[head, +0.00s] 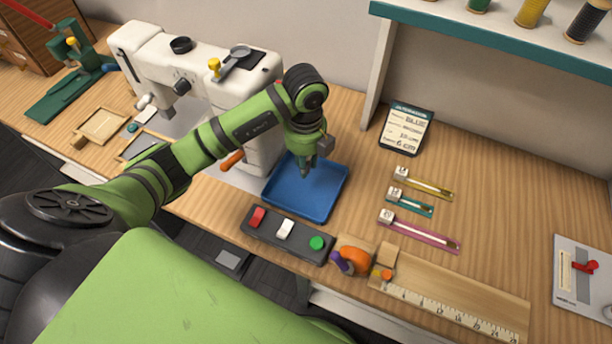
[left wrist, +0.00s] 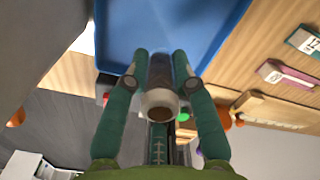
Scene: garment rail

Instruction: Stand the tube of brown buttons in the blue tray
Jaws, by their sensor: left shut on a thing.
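The blue tray (head: 328,205) lies on the wooden bench in front of the sewing machine; it also shows in the left wrist view (left wrist: 215,22). My left gripper (head: 307,170) points down over the tray's far half. In the left wrist view its two fingers (left wrist: 160,75) are closed on a clear tube with brown contents (left wrist: 160,72) and a pale end. The tray lies beyond the tube there; I cannot tell whether the tube touches its floor. In the head view the gripper hides the tube. My right gripper is not in view.
The white sewing machine (head: 205,80) stands behind and left of the tray. A black box with red, white and green buttons (head: 285,233) lies along the near edge. An orange pincushion (head: 355,260) and a wooden ruler (head: 450,300) lie to the right. A small sign (head: 407,130) stands behind.

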